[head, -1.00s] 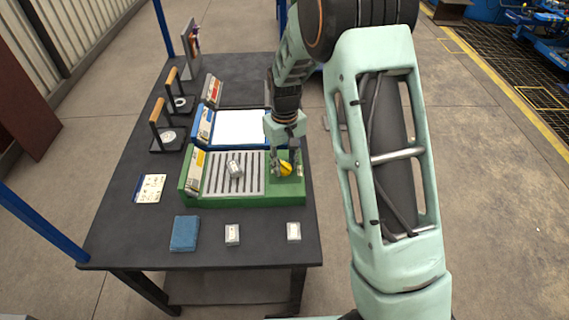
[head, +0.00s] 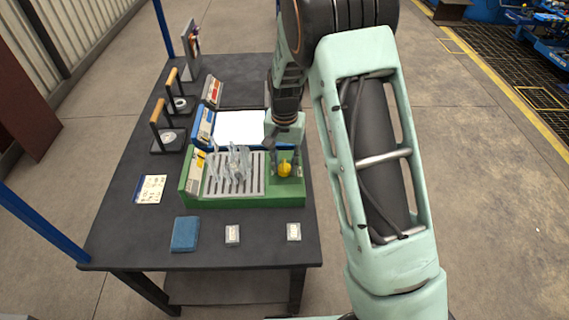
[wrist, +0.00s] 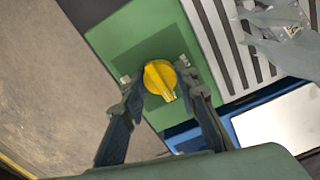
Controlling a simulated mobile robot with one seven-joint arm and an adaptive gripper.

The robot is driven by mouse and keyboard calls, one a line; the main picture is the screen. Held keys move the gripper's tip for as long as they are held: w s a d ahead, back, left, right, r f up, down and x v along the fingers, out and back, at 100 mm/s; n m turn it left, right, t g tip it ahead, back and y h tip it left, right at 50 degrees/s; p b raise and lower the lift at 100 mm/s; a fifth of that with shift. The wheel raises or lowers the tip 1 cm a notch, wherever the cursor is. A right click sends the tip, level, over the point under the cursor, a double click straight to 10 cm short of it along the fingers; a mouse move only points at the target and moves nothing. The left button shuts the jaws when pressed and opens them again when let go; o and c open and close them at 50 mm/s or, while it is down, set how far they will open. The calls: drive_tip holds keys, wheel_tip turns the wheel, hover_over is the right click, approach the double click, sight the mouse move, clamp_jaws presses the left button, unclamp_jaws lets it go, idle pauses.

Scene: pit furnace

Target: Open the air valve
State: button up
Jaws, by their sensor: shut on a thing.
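The air valve is a yellow knob (head: 284,170) on the right end of a green unit (head: 240,201). In the wrist view the knob (wrist: 160,79) has a raised grip pointing down and slightly right in the picture. My gripper (head: 285,163) points down over the knob and is shut on it. In the wrist view one finger of my gripper (wrist: 159,78) is on each side of the knob. Wispy, translucent grey shapes (head: 240,167) rise over the slatted grate (head: 217,182) left of the knob. They blur the small grey block lying there.
A blue-edged unit with a white panel (head: 240,126) stands just behind the green one. Wooden-handled stands (head: 159,132) are on the left. A blue pad (head: 185,234) and small grey blocks (head: 232,235) lie along the table's front.

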sight(285, 165)
drive_tip(key=shift+o, duration=0.2)
idle(0.3)
drive_tip(key=o, duration=1.1)
wheel_tip(285, 165, up, 12)
drive_tip(key=shift+r, duration=0.1)
